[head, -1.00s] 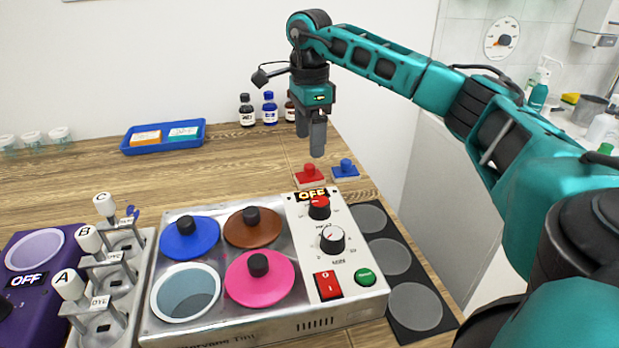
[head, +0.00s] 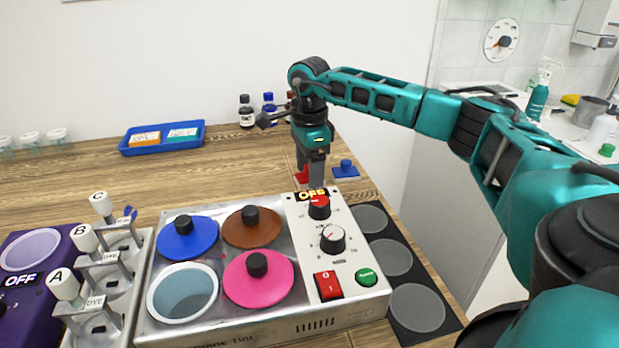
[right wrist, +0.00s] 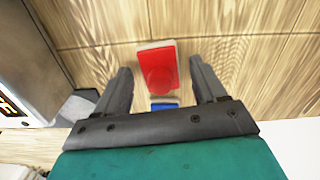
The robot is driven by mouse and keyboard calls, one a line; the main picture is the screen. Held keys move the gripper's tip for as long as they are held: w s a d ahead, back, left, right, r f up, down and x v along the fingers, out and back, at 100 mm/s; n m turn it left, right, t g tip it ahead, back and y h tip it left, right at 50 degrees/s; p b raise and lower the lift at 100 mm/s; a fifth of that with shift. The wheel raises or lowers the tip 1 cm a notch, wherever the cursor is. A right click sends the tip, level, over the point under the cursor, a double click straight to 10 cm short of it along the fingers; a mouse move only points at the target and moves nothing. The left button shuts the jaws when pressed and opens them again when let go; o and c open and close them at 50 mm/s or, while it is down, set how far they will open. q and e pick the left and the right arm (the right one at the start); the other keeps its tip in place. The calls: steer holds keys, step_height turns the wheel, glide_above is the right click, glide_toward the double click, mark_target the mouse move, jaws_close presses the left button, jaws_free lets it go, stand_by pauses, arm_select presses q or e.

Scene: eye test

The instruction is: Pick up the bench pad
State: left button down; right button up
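No thing is labelled as the bench pad, and I cannot tell for sure which it is. A red block with a knob (head: 301,178) stands on the bench behind the machine, partly hidden by my right gripper (head: 308,178). A blue block with a knob (head: 346,170) stands to its right. In the right wrist view the red block (right wrist: 157,69) shows between the fingers of my open, empty right gripper (right wrist: 160,72), below them and apart. The blue block (right wrist: 164,106) is partly hidden there. A black mat with grey discs (head: 376,225) lies right of the machine. My left gripper is out of view.
A silver machine (head: 235,328) with coloured lids, knobs and switches fills the front middle. A rack with handles A, B and C (head: 140,262) stands at its left. A blue tray (head: 128,150) and bottles (head: 246,111) stand at the back. Wood left of the gripper is clear.

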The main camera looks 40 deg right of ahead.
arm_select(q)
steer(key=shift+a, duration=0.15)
arm_select(e)
steer(key=c, duration=1)
steer(key=shift+r, duration=0.1)
